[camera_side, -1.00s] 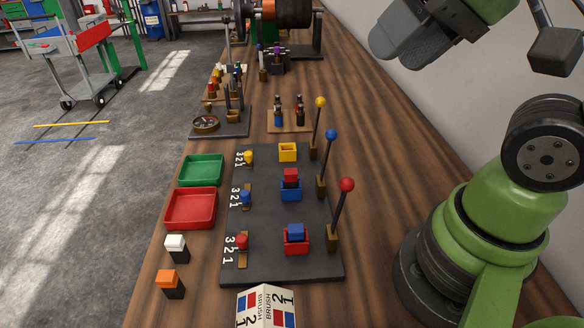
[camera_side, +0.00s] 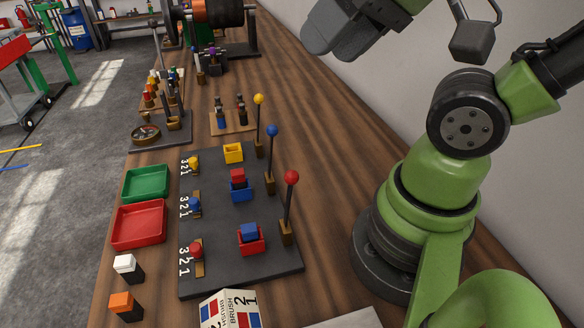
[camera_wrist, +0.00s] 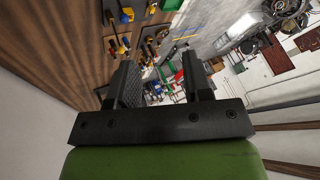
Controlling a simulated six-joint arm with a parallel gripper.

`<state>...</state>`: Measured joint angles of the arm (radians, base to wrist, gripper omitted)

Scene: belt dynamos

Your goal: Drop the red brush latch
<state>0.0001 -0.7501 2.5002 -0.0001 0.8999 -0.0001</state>
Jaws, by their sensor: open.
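A dark board (camera_side: 215,225) on the bench carries a red, a blue and a yellow row. The red row has a tall upright lever with a red ball (camera_side: 292,177), a red box (camera_side: 256,246) with a blue block (camera_side: 249,230) in it, and a small red knob (camera_side: 196,250) on a brass strip beside the figures 3, 2, 1. I cannot tell which part is the latch. My gripper (camera_side: 330,28) is high above the bench, away from the board. In the wrist view its two fingers (camera_wrist: 163,82) stand apart with nothing between them.
Blue-ball (camera_side: 272,131) and yellow-ball (camera_side: 258,99) levers stand behind the red one. A green tray (camera_side: 147,183) and a red tray (camera_side: 138,226) lie left of the board. A lettered brush card (camera_side: 230,308) stands in front.

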